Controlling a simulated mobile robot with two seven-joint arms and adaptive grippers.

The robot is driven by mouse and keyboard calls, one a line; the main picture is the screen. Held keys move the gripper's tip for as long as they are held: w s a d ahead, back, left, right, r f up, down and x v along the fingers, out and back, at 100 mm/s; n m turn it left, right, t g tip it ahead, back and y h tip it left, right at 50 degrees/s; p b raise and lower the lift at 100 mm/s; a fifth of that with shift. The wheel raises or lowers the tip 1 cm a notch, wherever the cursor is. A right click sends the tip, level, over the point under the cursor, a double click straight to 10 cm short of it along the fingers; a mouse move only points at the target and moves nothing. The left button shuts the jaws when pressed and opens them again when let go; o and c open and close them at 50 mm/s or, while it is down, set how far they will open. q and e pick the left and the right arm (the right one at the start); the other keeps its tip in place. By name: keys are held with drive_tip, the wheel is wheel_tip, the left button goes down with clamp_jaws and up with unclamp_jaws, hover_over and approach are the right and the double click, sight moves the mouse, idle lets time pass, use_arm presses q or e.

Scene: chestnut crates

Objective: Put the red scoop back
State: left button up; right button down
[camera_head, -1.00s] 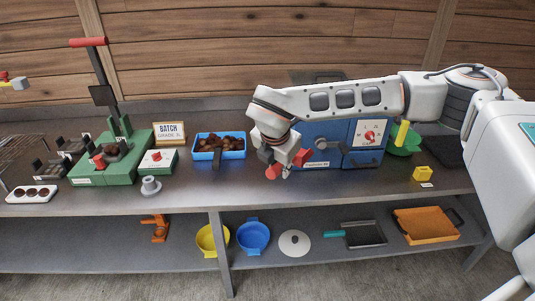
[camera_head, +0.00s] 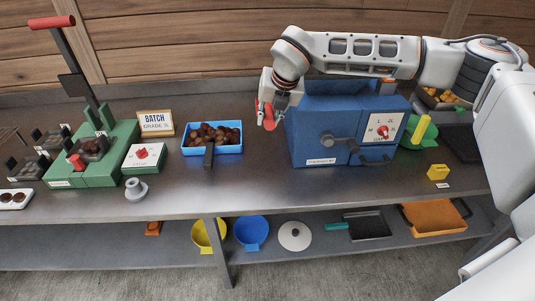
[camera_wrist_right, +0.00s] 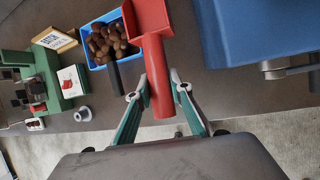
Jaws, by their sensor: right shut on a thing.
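My right gripper (camera_head: 270,98) is shut on the red scoop (camera_head: 269,119) and holds it above the worktop, beside the upper left of the blue machine (camera_head: 305,140). In the right wrist view the scoop's handle (camera_wrist_right: 160,92) runs between the two fingertips (camera_wrist_right: 159,88), with its open red pan pointing away. The blue tray (camera_head: 228,150) of chestnuts stands on the worktop, left of the scoop and apart from it. A black handle (camera_head: 209,156) sticks out at its front. My left gripper is not in view.
A green press (camera_head: 115,145) and a white-topped green box (camera_head: 144,156) stand left. A grey knob-like piece (camera_head: 136,190) is near the front edge. A yellow block (camera_head: 438,172) stands right. The worktop (camera_head: 245,190) between tray and blue machine is clear.

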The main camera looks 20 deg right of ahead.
wheel_tip(320, 180, down, 17)
drive_tip(key=shift+f+p, duration=0.15)
drive_tip(key=shift+p, duration=0.6)
drive_tip(key=shift+f, duration=0.15)
drive_tip(key=c, duration=1.8)
unclamp_jaws()
